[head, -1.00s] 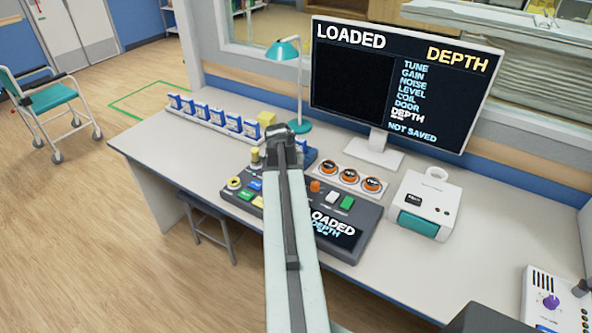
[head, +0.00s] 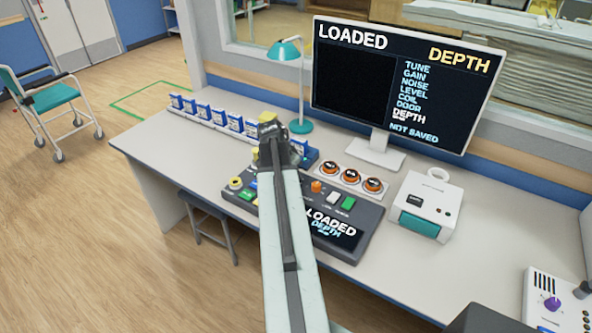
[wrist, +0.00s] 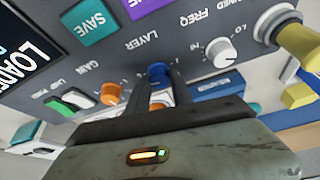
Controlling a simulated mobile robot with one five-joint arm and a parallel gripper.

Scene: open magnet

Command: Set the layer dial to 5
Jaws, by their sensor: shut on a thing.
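The layer dial is a blue knob (wrist: 158,72) under the LAYER label on the grey console, seen upside down in the wrist view. My gripper (wrist: 160,78) has one finger on each side of this knob and is shut on it. The dial's pointer and most of its scale are hidden by the fingers, so its setting cannot be read. In the head view my gripper (head: 277,152) is over the back left of the console (head: 366,220), and my arm hides the dial there.
An orange GAIN knob (wrist: 110,93) and a white FREQ knob (wrist: 222,52) flank the dial. A yellow knob (wrist: 300,45) stands at the right. The monitor (head: 405,80) reads LOADED, DEPTH and NOT SAVED. A white printer-like box (head: 432,205) stands on the desk.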

